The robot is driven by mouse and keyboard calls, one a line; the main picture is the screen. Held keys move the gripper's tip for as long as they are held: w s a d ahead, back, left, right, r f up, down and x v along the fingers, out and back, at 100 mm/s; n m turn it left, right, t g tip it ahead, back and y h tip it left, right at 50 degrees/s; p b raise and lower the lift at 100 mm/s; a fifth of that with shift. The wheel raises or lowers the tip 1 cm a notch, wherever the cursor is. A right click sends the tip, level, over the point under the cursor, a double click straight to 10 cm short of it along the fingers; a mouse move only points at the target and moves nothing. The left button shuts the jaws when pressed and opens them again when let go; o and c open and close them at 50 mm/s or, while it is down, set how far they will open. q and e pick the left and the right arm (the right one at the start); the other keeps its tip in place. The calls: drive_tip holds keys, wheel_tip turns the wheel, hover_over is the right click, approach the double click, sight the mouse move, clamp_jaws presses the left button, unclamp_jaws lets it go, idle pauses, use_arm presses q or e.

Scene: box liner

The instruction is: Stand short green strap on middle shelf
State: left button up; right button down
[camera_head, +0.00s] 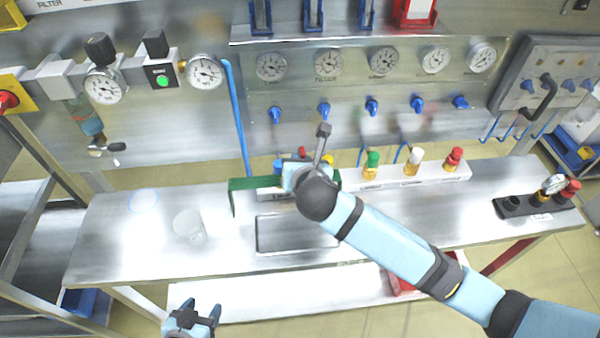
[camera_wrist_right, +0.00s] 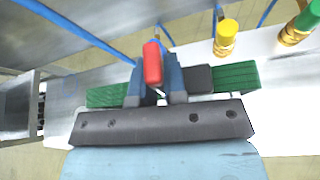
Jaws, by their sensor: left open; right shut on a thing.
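The green strap (camera_head: 243,184) is held level above the back of the steel bench (camera_head: 130,245), near the white valve strip. In the right wrist view it sticks out on both sides of the fingers, with its left part (camera_wrist_right: 106,96) and right part (camera_wrist_right: 237,76) in sight. My right gripper (camera_head: 305,176) is shut on it near its middle; in the head view the wrist hides part of the grip. My left gripper (camera_head: 192,318) is open and empty, low in front of the bench. I cannot tell which surface is the middle shelf.
The white valve strip (camera_head: 437,172) carries green, yellow and red capped fittings. A red cap (camera_wrist_right: 152,62) shows between my right fingers. A clear cup (camera_head: 189,227) stands left of a recessed tray (camera_head: 290,235). A black gauge holder (camera_head: 520,207) sits at the right end.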

drive_tip(key=shift+f, duration=1.95)
drive_tip(key=c, duration=1.2)
unclamp_jaws()
drive_tip(key=shift+f, duration=0.15)
drive_tip(key=shift+o, duration=0.2)
drive_tip(key=v, duration=1.2)
drive_tip(key=shift+b, duration=0.4)
